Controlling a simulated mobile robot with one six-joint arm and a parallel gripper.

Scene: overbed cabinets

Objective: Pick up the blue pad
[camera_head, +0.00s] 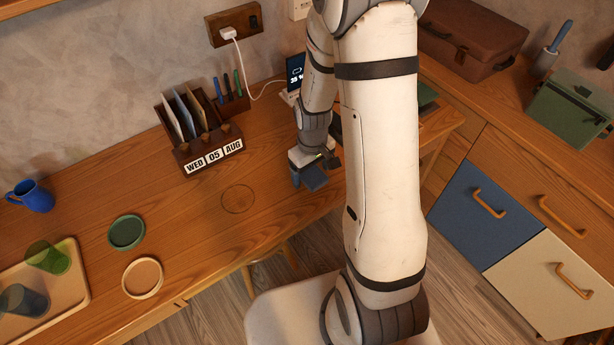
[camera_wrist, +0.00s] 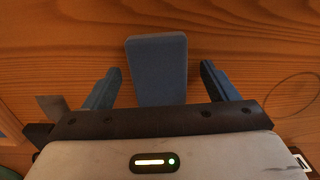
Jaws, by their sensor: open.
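The blue pad (camera_wrist: 157,68) is a flat, rounded rectangle, seen in the wrist view against the wooden desk. Its near end is hidden behind my gripper's body. My gripper (camera_wrist: 161,72) is open, with one blue finger on each side of the pad and a clear gap on both sides. Nothing is held. In the head view the pad (camera_head: 314,178) shows small and dark blue under my gripper (camera_head: 309,172), near the desk's front edge. I cannot tell how far the fingers are above the desk.
A wooden organizer (camera_head: 207,148) with a date display stands behind, left of my gripper. A propped phone (camera_head: 295,72) with a cable is farther back. A green coaster (camera_head: 126,232), a cream coaster (camera_head: 142,278) and a tray (camera_head: 75,290) with cups lie to the left.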

